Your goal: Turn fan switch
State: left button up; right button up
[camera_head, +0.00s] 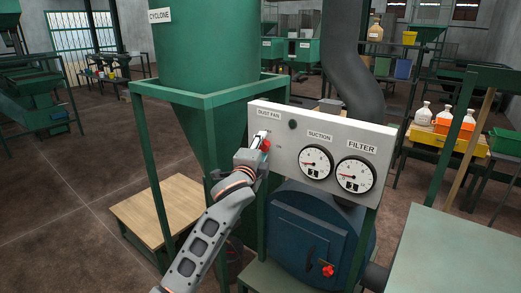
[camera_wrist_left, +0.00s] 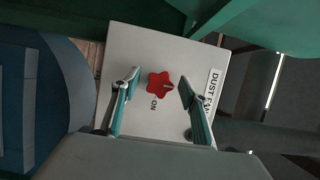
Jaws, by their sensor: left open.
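The fan switch is a red star-shaped knob (camera_wrist_left: 158,84) on a pale panel (camera_wrist_left: 132,45), beside an "ON" mark and the "DUST FAN" label (camera_wrist_left: 214,88). In the head view the red knob (camera_head: 265,146) shows partly behind my left gripper (camera_head: 262,143), below the "DUST FAN" label. In the left wrist view my left gripper (camera_wrist_left: 159,86) is open, with one finger on each side of the knob and a gap to each. I cannot tell how deep the fingers reach around it. My right gripper is not in view.
The panel also carries a suction gauge (camera_head: 316,162) and a filter gauge (camera_head: 355,174). A blue housing (camera_head: 305,225) with a red knob (camera_head: 328,270) sits below. The green cyclone (camera_head: 205,45) and its frame stand behind, with a wooden platform (camera_head: 155,210) at left.

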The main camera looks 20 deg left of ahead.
pick_arm(q)
jog(key=s, duration=1.2)
jog(key=shift+d, duration=0.3)
jog(key=s+f+n+g+h, duration=0.1)
jog(key=s+f+n+g, duration=0.3)
jog(key=f, duration=1)
jog(key=s+f+n+h, duration=0.15)
jog(key=s+f, duration=0.45)
jog(key=f, duration=0.8)
jog(key=s+f+n+g, duration=0.3)
jog(key=s+f+n, duration=0.5)
jog(key=s+f, duration=1)
jog(key=s, duration=0.3)
jog(key=shift+s+a+f+g, duration=0.15)
jog(key=shift+s+f+g, duration=0.15)
jog(key=shift+h, duration=0.25)
